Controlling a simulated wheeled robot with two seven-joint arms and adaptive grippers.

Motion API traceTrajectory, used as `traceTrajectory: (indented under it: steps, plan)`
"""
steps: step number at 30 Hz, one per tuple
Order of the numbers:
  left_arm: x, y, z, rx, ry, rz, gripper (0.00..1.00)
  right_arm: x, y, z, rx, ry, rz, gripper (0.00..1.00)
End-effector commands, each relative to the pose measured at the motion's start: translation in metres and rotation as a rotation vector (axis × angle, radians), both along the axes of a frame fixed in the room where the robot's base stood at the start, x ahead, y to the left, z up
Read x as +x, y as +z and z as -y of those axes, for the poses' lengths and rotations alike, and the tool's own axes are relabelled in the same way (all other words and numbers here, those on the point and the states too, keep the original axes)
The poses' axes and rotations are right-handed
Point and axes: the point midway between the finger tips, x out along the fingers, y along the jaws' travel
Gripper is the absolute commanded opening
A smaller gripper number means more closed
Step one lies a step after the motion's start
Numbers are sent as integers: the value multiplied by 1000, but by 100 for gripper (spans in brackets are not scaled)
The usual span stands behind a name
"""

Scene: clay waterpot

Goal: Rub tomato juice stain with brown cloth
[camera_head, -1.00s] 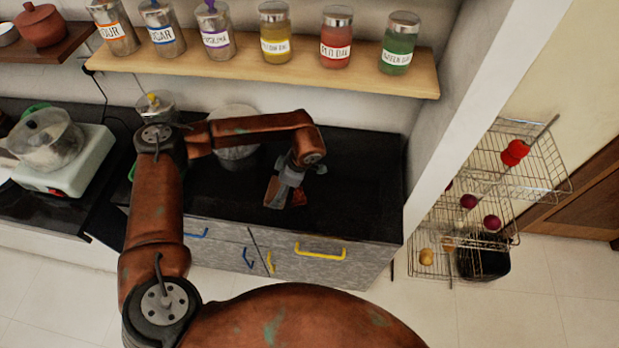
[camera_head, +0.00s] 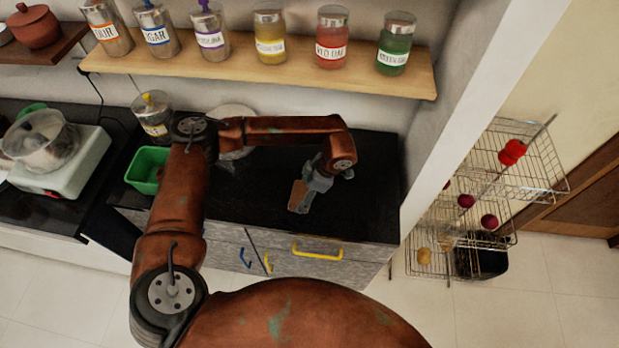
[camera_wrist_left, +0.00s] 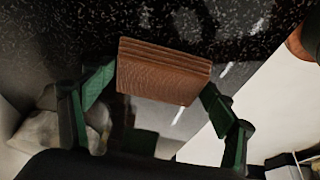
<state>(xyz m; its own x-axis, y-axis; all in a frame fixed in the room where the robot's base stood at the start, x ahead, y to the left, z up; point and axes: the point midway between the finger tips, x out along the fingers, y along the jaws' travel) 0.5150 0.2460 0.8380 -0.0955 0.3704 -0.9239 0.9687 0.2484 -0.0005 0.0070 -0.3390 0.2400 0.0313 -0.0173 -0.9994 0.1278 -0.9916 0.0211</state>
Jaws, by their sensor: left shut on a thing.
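The brown cloth (camera_wrist_left: 160,75) is a folded stack between the two green fingers of my left gripper (camera_wrist_left: 155,92) in the left wrist view. In the head view the cloth (camera_head: 297,195) shows at the tip of my left gripper (camera_head: 308,188), over the black countertop (camera_head: 365,195). The gripper is shut on the cloth. I cannot tell whether the cloth touches the counter. No tomato juice stain can be made out. My right gripper is not in view.
A green bin (camera_head: 147,170) and a lidded jar (camera_head: 153,118) stand left on the counter. A white pot, partly hidden by my arm, stands behind. A shelf (camera_head: 350,82) with several jars hangs above. A wire rack (camera_head: 500,180) stands to the right. The counter's right side is clear.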

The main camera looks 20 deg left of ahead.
Motion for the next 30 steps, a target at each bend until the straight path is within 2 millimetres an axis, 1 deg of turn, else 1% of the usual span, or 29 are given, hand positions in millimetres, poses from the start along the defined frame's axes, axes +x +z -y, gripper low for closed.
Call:
traceTrajectory:
  steps: [3, 5, 6, 7, 24, 30]
  plan:
    - [0, 1, 7, -1, 6, 1, 56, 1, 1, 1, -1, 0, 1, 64]
    - [-1, 7, 5, 0, 8, 1, 56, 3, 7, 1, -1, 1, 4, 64]
    - [0, 21, 4, -1, 8, 6, 56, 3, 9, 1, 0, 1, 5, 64]
    - [-1, 25, 4, 0, 9, 4, 56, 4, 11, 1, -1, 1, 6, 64]
    - [-2, 74, 2, 1, 12, 3, 56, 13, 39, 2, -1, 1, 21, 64]
    - [-2, 81, 2, 0, 13, 1, 56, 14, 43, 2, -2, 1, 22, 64]
